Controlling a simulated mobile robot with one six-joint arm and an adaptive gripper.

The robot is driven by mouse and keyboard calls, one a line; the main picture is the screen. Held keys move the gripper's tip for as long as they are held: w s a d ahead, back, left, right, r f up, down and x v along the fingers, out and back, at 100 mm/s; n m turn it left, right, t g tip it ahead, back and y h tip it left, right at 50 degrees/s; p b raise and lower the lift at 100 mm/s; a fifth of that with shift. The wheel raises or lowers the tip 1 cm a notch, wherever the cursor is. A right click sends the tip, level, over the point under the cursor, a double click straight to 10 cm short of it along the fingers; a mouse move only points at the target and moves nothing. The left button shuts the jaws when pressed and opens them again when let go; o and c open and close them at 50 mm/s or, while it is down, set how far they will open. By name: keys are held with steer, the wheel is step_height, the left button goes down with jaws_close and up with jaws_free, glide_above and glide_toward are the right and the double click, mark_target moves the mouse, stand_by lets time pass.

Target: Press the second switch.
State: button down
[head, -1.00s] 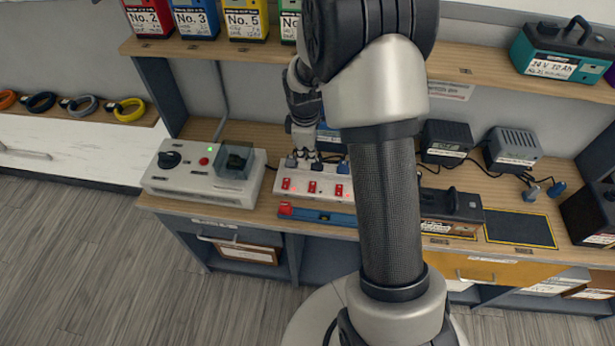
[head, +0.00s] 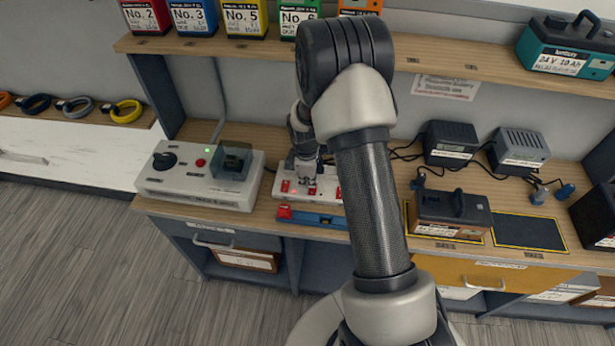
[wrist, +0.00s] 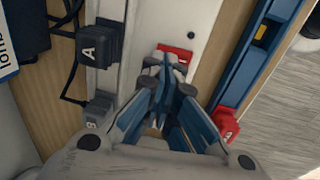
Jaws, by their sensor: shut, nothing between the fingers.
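A white power strip (head: 323,192) with red rocker switches lies on the workbench, partly behind my arm in the head view. Its leftmost switch (head: 285,186) shows; my gripper (head: 303,187) is over the middle of the strip and hides part of the row. In the wrist view my gripper (wrist: 163,78) is shut and empty, pointing down at the strip. A red switch (wrist: 178,54) shows just beyond the fingertips, partly covered by them. I cannot tell whether the tips touch a switch. Black plugs marked A (wrist: 96,45) and B (wrist: 97,112) sit along the strip.
A blue level with a red end (head: 310,217) lies in front of the strip. A grey control box (head: 200,180) stands to the left. A battery (head: 450,212), a dark mat (head: 530,232) and chargers (head: 450,143) are to the right. A shelf (head: 240,50) runs above.

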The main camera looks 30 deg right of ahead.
stand_by(0.3)
steer(key=shift+w+d+f, duration=0.1)
steer(key=shift+f, duration=0.3)
steer(key=shift+s+a+r, duration=0.15)
steer(key=shift+s+a, duration=0.3)
steer(key=shift+s, duration=0.2)
steer(key=shift+r+p, duration=0.25)
steer(key=shift+p, duration=0.05)
step_height(320, 180, up, 13)
steer(key=s+a+p, duration=0.1)
steer(key=p, duration=0.4)
steer(key=shift+s+r, duration=0.2)
